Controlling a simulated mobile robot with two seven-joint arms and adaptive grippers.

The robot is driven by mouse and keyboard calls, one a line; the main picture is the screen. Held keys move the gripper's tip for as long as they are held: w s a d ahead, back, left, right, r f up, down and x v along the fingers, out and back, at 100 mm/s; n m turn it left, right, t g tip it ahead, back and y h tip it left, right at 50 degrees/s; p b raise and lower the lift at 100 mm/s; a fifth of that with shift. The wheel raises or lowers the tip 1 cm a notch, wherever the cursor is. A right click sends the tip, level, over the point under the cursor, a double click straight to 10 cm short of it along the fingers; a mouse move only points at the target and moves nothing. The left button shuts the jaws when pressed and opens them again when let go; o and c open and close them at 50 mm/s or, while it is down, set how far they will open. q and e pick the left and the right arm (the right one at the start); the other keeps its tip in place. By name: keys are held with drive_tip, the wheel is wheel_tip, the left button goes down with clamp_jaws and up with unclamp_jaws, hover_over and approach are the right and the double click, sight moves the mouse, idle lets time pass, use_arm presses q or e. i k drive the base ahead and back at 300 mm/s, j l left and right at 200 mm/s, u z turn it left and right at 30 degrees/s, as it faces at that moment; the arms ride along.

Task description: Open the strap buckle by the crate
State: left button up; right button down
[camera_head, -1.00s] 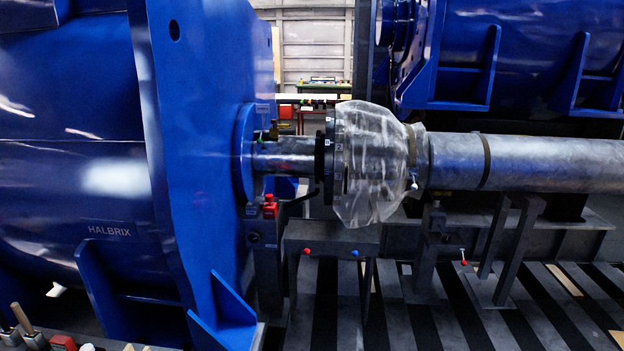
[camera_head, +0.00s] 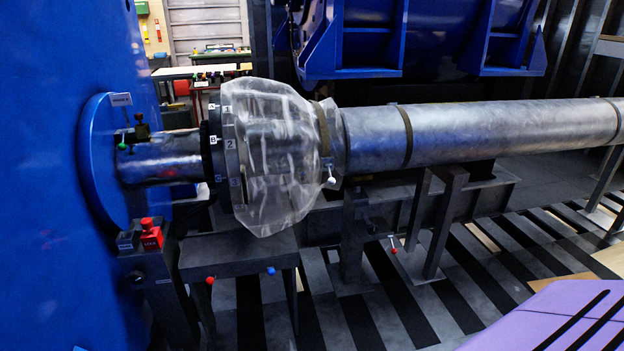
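Neither of my grippers is in view. A grey metal shaft (camera_head: 500,130) runs across to the right. Dark straps circle it, one near its left part (camera_head: 406,136) and one at the far right (camera_head: 617,119). Another band (camera_head: 322,130) holds the neck of a clear plastic cover (camera_head: 278,150), and a small white-tipped piece (camera_head: 331,180) hangs below it. I cannot tell which of these, if any, is the strap buckle. I cannot make out a crate for certain.
A blue motor housing (camera_head: 60,200) fills the left. Metal supports (camera_head: 440,220) stand under the shaft on a striped slatted floor (camera_head: 400,305). A purple slotted surface (camera_head: 560,320) lies close at bottom right; I cannot tell what it is. A workbench (camera_head: 205,70) stands behind.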

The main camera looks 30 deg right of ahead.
sight(330, 181)
drive_tip(key=i+l+u, duration=0.1)
drive_tip(key=i+l, duration=0.3)
drive_tip(key=l, duration=0.25)
drive_tip(key=i+l+u, duration=0.15)
drive_tip(key=l, duration=0.2)
drive_tip(key=i+l, duration=0.1)
drive_tip(key=l, duration=0.5)
drive_tip(key=i+l+u, duration=0.15)
drive_tip(key=l, duration=0.5)
